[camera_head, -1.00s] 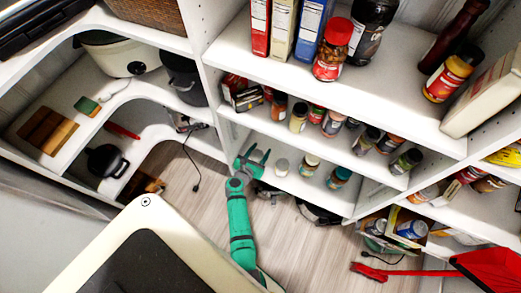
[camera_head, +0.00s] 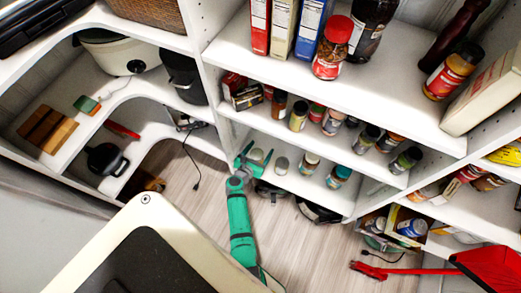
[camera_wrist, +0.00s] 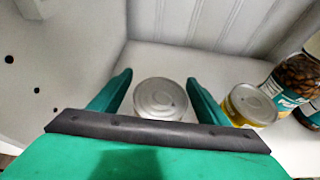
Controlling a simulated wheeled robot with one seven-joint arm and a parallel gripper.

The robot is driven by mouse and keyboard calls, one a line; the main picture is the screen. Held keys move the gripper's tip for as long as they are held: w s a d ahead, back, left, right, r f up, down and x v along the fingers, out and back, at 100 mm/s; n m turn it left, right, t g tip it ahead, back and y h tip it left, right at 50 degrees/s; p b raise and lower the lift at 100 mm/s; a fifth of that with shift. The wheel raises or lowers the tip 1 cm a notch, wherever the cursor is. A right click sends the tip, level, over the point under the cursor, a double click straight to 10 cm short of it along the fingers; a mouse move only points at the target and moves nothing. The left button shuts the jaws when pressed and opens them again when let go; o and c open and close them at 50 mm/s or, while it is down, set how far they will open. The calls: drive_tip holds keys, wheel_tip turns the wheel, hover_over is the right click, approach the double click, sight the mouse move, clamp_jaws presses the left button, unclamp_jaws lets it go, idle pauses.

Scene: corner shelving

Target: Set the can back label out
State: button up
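A can (camera_wrist: 160,98) with a bare silver lid stands upright between the two fingers of my gripper (camera_wrist: 157,82) in the wrist view. The fingers are open, one on each side of it, with a small gap showing. Its side and label are hidden from above. In the head view the can (camera_head: 257,154) shows between the fingers of my gripper (camera_head: 254,157) on the lower shelf. A second can (camera_wrist: 250,106) with a yellow label stands just right of the right finger; it also shows in the head view (camera_head: 281,166).
Jars (camera_wrist: 291,80) stand further right on the same shelf (camera_head: 300,187), close to the second can. A white upright panel (camera_wrist: 80,50) closes the left side. A shelf with several spice jars (camera_head: 332,122) hangs above my gripper.

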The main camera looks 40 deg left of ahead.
sight(255, 158)
drive_tip(key=shift+s, duration=0.1)
drive_tip(key=v, duration=1)
drive_tip(key=shift+s+d+r, duration=0.1)
drive_tip(key=shift+s+r, duration=0.05)
drive_tip(key=shift+s, duration=0.1)
